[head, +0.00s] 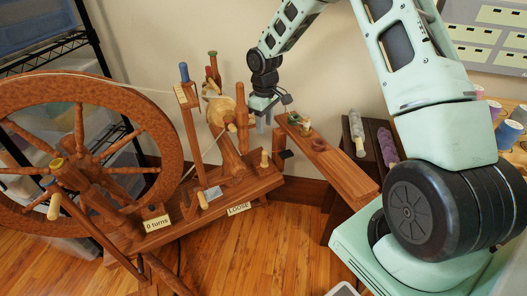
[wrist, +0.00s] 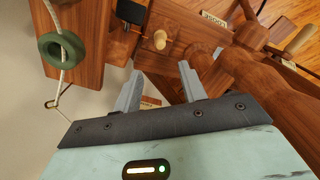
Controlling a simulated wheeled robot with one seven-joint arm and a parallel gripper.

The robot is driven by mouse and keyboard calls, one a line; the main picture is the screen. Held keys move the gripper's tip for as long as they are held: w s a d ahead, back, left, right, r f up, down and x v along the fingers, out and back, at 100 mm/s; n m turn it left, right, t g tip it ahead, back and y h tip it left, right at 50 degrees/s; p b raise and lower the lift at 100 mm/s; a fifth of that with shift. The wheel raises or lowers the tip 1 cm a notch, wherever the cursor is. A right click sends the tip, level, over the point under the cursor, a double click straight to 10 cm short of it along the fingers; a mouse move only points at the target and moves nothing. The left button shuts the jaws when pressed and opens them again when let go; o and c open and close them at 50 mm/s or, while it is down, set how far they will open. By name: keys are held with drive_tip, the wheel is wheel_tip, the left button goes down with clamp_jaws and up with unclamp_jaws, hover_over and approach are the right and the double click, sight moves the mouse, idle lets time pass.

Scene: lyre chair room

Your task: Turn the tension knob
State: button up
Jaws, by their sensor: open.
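The spinning wheel (head: 130,85) stands at the left with its wooden base. My gripper (head: 264,120) is above and behind the knob, beside the wheel's upright parts. In the wrist view my gripper (wrist: 160,68) is open, with nothing between its fingers.
A wooden board (head: 345,175) with a green ring (wrist: 60,50) and a red ring (head: 320,144) lies right of my gripper. A dark bench (head: 365,155) stands right. Floor in front is clear.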

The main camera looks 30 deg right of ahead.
sight(264, 151)
wheel_tip(264, 151, down, 12)
drive_tip(key=shift+r+b, duration=0.15)
drive_tip(key=shift+b, duration=0.95)
clamp_jaws()
